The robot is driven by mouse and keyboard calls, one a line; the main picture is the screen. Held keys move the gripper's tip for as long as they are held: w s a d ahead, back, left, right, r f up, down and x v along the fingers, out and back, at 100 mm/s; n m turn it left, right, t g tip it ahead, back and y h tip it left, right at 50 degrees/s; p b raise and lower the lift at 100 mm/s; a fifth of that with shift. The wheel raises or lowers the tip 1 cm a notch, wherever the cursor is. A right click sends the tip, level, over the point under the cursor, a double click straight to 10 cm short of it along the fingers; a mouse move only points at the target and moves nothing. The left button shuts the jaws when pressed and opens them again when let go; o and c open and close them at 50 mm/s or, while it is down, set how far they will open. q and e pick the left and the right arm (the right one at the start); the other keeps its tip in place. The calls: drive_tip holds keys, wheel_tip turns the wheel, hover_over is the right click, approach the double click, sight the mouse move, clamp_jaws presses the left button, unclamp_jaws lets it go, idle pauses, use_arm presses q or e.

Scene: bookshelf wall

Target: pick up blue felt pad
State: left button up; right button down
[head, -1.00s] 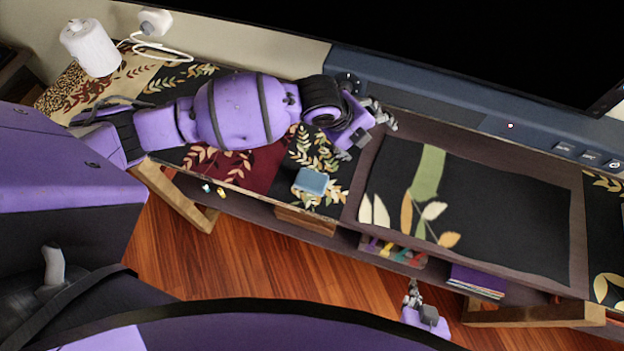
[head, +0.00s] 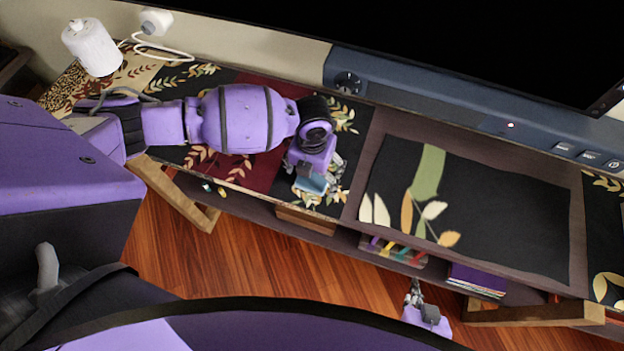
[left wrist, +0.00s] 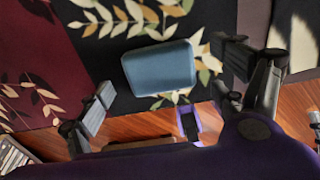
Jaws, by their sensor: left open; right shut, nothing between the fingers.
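The blue felt pad (head: 311,184) lies on the patterned dark runner of the shelf top, near its front edge. It is a small rounded block, and in the head view my left gripper (head: 318,178) hangs over it and hides part of it. In the left wrist view the pad (left wrist: 159,67) lies ahead of and between the spread fingers of my left gripper (left wrist: 165,108), which is open and empty. No contact between fingers and pad shows. My right gripper (head: 414,294) is shut and empty, low in front of the shelf over the floor.
A black leaf-patterned mat (head: 500,210) covers the shelf top to the right. A blue-grey bar (head: 450,110) runs along the back. A white cylinder (head: 92,47) stands at far left. Purple folders (head: 477,280) sit on the lower shelf. Wooden floor (head: 270,270) lies in front.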

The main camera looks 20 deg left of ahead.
use_arm(q)
drive_tip(key=shift+f, duration=0.95)
drive_tip(key=shift+c, duration=0.3)
drive_tip(key=c, duration=1.3)
drive_tip(key=shift+r, duration=0.1)
